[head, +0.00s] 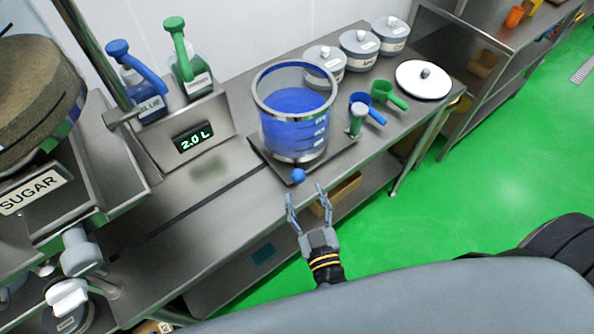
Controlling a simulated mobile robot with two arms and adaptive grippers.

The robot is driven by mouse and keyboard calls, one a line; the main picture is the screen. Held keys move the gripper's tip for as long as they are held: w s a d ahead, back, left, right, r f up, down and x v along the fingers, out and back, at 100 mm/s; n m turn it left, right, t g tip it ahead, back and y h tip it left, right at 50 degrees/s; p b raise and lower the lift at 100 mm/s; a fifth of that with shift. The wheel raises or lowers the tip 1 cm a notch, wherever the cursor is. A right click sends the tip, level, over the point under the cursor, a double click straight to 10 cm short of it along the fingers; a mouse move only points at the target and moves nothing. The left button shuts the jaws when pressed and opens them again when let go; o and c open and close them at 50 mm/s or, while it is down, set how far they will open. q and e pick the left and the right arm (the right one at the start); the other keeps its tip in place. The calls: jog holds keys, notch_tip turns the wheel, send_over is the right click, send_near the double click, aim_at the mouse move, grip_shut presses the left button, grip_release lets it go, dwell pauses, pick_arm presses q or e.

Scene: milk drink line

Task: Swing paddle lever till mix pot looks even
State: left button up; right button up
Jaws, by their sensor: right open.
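The mix pot (262,122) is a clear vessel with a metal rim, standing on a dark square base plate on the steel bench. The liquid in it (296,103) looks blue throughout from here. A blue ball knob (298,176) sits at the front edge of the base plate; it looks like the end of the paddle lever, whose arm I cannot make out. My right gripper (306,192) is open and empty, its fingertips just in front of the knob, one to each side. I cannot tell if they touch it. My left gripper is out of view.
Lidded canisters (358,48) line the back. The bench front-left is clear.

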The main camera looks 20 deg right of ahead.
aim_at(298, 175)
jog(key=w+p, duration=0.1)
jog(key=w, duration=0.5)
jog(key=shift+w+d, duration=0.15)
jog(key=shift+w, duration=0.2)
grip_shut()
